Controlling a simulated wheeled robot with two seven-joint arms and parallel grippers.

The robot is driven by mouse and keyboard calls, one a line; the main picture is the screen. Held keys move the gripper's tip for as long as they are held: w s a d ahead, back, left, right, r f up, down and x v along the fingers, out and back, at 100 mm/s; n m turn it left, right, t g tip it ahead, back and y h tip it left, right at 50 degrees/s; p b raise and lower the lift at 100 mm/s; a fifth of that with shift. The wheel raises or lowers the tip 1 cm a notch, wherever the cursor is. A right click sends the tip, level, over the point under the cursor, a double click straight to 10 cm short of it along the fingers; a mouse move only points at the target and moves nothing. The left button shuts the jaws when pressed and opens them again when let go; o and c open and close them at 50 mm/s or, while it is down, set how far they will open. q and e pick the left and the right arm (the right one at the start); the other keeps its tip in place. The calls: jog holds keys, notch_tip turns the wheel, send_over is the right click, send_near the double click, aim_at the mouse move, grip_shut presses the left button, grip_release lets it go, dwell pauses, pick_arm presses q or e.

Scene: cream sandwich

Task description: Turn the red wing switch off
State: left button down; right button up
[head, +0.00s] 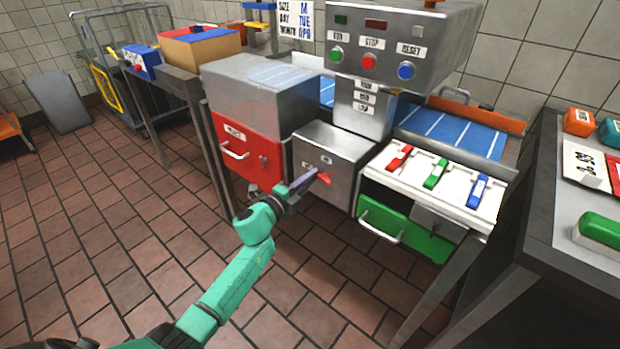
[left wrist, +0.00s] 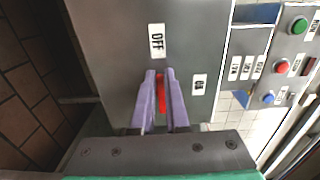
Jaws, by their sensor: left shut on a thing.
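The red wing switch (head: 325,178) is on the front of a grey metal box (head: 345,145) in the middle of the head view. My left gripper (head: 310,182) reaches it from the lower left. In the left wrist view, the purple fingers of my left gripper (left wrist: 160,88) stand on both sides of the red wing (left wrist: 161,95) and are shut on it. The wing lies lengthwise toward the OFF label (left wrist: 157,40). A second label (left wrist: 199,84) is to its right, hard to read. The switch's base is partly hidden by the fingers. My right gripper is not in view.
A red drawer (head: 245,150) is left of the grey box. A green drawer (head: 400,225), below a white panel with red, green and blue switches, is on the right. A control box with RUN, STOP and RESET buttons (head: 385,50) hangs above. The tiled floor in front is clear.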

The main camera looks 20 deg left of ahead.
pick_arm(q)
jog(key=c, duration=0.9)
grip_release()
jog(key=v, duration=1.4)
jog(key=shift+s+f, duration=0.1)
jog(key=shift+s, duration=0.2)
jog(key=shift+a+f, duration=0.1)
